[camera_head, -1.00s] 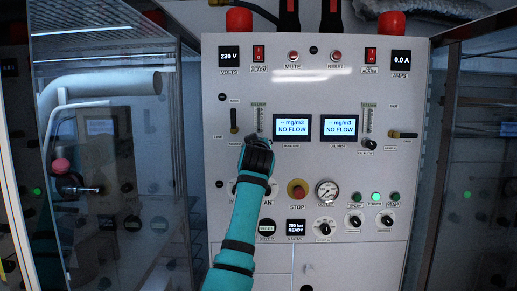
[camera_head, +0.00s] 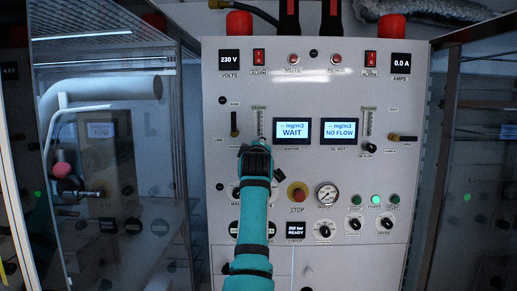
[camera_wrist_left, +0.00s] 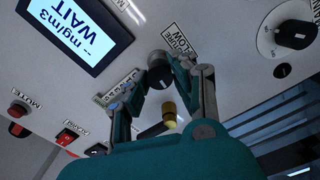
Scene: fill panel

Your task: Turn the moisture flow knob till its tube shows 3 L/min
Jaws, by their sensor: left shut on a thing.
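My left gripper (camera_head: 256,152) is at the panel below the left flow tube (camera_head: 260,123). In the left wrist view its two fingers (camera_wrist_left: 172,65) are closed around the sides of the black moisture flow knob (camera_wrist_left: 159,74), next to a label with the word FLOW (camera_wrist_left: 178,40). In the head view the gripper hides this knob. The tube is a narrow upright scale; its reading is too small to tell. The left moisture display (camera_head: 292,131) reads WAIT, and it also shows in the left wrist view (camera_wrist_left: 80,28). My right gripper is out of view.
The oil mist display (camera_head: 341,131) reads NO FLOW, with its own tube (camera_head: 369,123) and knob (camera_head: 370,147) to the right. A black-handled brass valve (camera_wrist_left: 168,110) sits close to my left fingers.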

